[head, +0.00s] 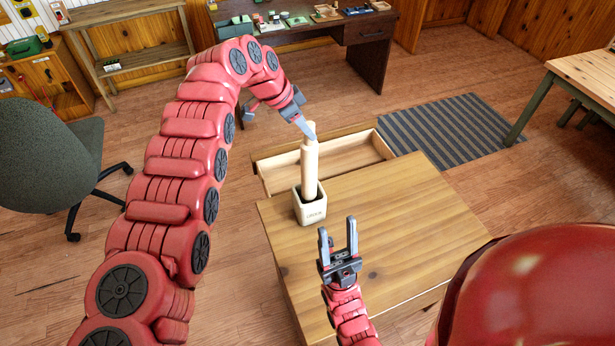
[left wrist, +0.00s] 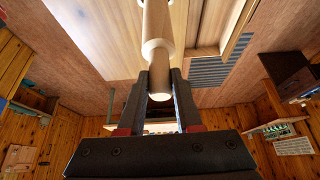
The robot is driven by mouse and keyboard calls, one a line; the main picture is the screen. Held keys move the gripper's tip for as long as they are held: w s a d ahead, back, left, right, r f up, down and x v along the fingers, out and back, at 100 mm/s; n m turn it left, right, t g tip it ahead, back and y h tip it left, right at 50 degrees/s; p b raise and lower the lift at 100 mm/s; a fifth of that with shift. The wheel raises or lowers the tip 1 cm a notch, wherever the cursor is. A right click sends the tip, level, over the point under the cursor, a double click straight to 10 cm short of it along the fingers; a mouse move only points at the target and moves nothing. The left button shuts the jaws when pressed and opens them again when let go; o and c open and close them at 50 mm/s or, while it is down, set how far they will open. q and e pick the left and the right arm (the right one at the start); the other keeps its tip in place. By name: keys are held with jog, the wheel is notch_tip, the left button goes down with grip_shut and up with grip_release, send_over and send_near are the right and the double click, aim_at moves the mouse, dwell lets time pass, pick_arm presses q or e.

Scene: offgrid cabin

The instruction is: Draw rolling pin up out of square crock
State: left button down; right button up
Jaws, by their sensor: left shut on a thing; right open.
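The rolling pin (head: 309,168) is pale wood and stands upright in the head view. Its lower end is inside the cream square crock (head: 311,212), hidden by the crock's walls. The crock stands on the wooden table near its left edge. My left gripper (head: 306,131) is shut on the pin's upper handle. The left wrist view shows the pin (left wrist: 157,28) with its handle between the two dark fingers (left wrist: 160,88). My right gripper (head: 338,240) is open and empty above the table, below and right of the crock in the picture.
An open, empty drawer (head: 350,160) juts from the table's (head: 410,215) far side. The tabletop right of the crock is clear. A grey chair (head: 48,165) stands at left, a striped rug (head: 450,130) lies behind, and a desk with small items (head: 370,30) stands at the back.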

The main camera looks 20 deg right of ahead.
pick_arm(q)
jog(key=shift+r, duration=0.15)
jog(key=shift+r+p, duration=1.2)
jog(key=shift+r, duration=0.45)
jog(key=shift+r+p, duration=1.4)
jog(key=shift+r, duration=0.2)
jog(key=shift+r+p, duration=1.45)
jog(key=shift+p, duration=0.05)
